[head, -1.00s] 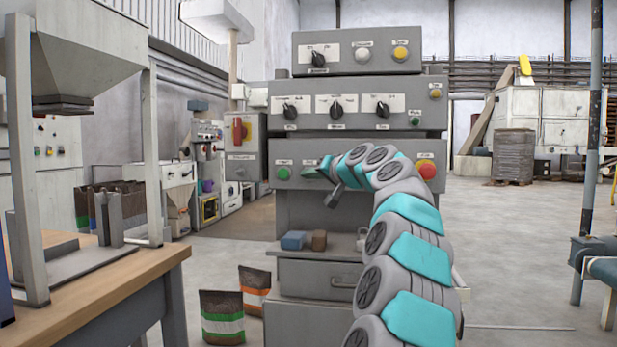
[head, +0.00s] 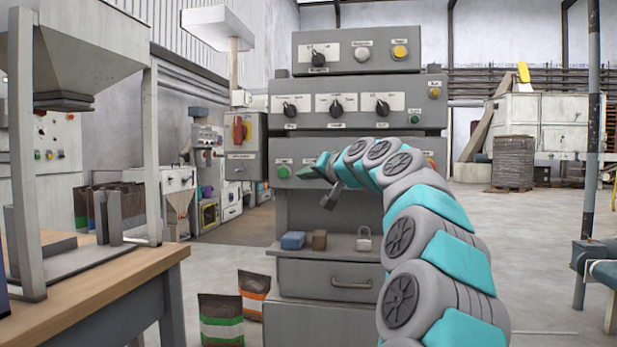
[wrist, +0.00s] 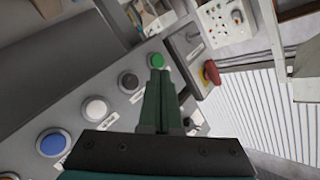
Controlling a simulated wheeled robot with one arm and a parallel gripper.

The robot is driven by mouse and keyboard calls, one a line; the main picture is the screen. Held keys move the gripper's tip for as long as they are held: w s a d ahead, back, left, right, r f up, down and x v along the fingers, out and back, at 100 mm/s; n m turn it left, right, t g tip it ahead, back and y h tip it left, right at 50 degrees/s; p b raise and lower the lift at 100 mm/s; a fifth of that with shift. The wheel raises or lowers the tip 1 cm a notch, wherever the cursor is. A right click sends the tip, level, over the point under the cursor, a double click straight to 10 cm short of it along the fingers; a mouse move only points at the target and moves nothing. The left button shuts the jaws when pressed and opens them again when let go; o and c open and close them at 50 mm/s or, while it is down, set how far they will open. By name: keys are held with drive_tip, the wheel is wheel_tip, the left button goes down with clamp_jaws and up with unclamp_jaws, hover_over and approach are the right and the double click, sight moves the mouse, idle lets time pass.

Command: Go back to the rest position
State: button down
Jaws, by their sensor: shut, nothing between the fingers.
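My gripper (head: 316,169) is in front of the lower panel of the grey control cabinet (head: 340,215), a little to the right of the green button (head: 282,172). In the wrist view my gripper (wrist: 160,72) has its two green fingers together, with nothing between them. The fingertips point toward the green button (wrist: 157,60) there; I cannot tell the exact gap. My arm comes in from the lower right and hides part of the lower panel, including most of the red button.
A shelf below the panel holds a blue block (head: 292,240), a brown block (head: 319,240) and a padlock (head: 364,240). A wooden table (head: 120,285) stands at the left. Two bags (head: 221,318) stand on the floor beside the cabinet. The right floor is mostly open.

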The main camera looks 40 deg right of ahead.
idle(0.4)
drive_tip(key=a+f+n+g+y+p, duration=0.15)
drive_tip(key=a+f, duration=0.35)
drive_tip(key=a, duration=0.5)
drive_tip(key=a+f+n+g+y+p, duration=0.1)
drive_tip(key=a+f+n+g+y, duration=0.2)
drive_tip(key=a, duration=0.8)
drive_tip(key=s+a+f+n+g, duration=0.1)
drive_tip(key=s+a+f+g, duration=0.15)
drive_tip(key=a+f, duration=0.35)
drive_tip(key=s+a+f+n+g, duration=0.1)
drive_tip(key=s+a+f+g, duration=0.1)
drive_tip(key=s+a+f, duration=0.3)
drive_tip(key=s+a+f+g+p, duration=0.1)
drive_tip(key=s+a+f+g, duration=0.1)
drive_tip(key=s+a+f, duration=0.3)
drive_tip(key=s+a+f+g+p, duration=0.1)
drive_tip(key=s+a+f+g, duration=0.1)
drive_tip(key=s+f, duration=0.4)
drive_tip(key=s+d+f+n+g+h+p, duration=0.1)
drive_tip(key=s+f, duration=0.4)
drive_tip(key=s, duration=0.6)
drive_tip(key=s+d+f+g+h+p, duration=0.1)
drive_tip(key=s+f+g, duration=0.3)
drive_tip(key=s, duration=0.7)
drive_tip(key=shift+s+f+n+h, duration=0.25)
drive_tip(key=shift+f+n+h, duration=0.1)
drive_tip(key=shift+f+h, duration=0.25)
